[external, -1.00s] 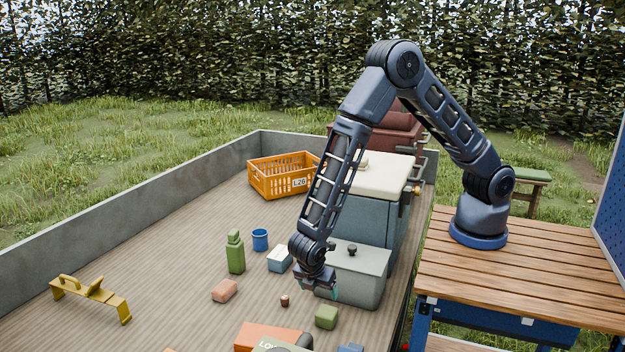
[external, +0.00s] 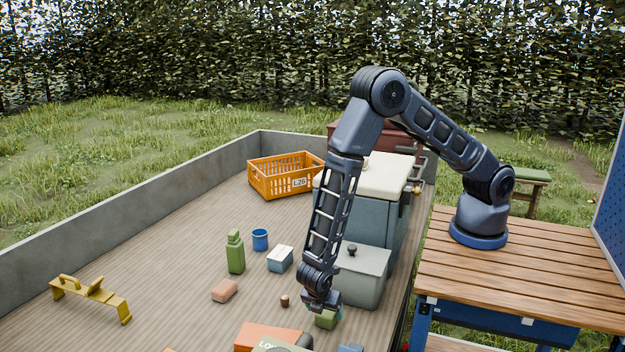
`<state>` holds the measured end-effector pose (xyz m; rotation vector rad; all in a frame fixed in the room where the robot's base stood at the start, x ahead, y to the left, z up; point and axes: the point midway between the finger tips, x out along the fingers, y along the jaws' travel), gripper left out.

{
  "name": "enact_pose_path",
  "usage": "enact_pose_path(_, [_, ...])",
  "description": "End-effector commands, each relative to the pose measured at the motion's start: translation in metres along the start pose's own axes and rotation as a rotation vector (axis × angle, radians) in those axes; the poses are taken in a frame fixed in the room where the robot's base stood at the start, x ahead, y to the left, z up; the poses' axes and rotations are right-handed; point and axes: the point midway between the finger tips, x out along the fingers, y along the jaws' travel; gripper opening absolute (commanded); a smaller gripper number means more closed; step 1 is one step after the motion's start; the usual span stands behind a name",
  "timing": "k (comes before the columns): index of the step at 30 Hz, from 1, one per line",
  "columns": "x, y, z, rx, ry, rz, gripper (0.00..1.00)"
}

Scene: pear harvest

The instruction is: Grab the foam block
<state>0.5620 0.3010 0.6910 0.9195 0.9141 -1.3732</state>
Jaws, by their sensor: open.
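A small olive-green block (external: 325,321), which looks like the foam block, lies on the wooden trailer bed in front of the grey lidded box. My gripper (external: 323,308) points down right over this block and hides its upper part. The jaws are open; I cannot tell whether the fingers are beside the block or still above it. A salmon-coloured block (external: 224,291) lies apart, farther left on the bed.
The grey lidded box (external: 362,278) stands close behind my gripper. An orange case (external: 268,336) lies near at front left. A small brown object (external: 285,300), a blue-grey box (external: 280,260), a green bottle (external: 235,252) and a blue cup (external: 260,240) stand left. The left bed is mostly clear.

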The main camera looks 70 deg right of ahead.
Motion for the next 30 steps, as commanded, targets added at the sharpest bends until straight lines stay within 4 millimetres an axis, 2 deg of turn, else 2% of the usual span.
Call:
enact_pose_path(6, [0.031,-0.002,0.003,0.000,-0.003,-0.001,0.82])
enact_pose_path(14, [0.036,-0.002,0.002,0.000,0.000,0.000,0.82])
enact_pose_path(15, [0.036,-0.002,0.002,0.000,0.000,0.000,0.80])
enact_pose_path(22, [0.036,-0.002,0.002,0.000,-0.001,0.000,0.35])
enact_pose_path(30, [0.035,-0.002,0.003,0.000,-0.001,0.000,0.34])
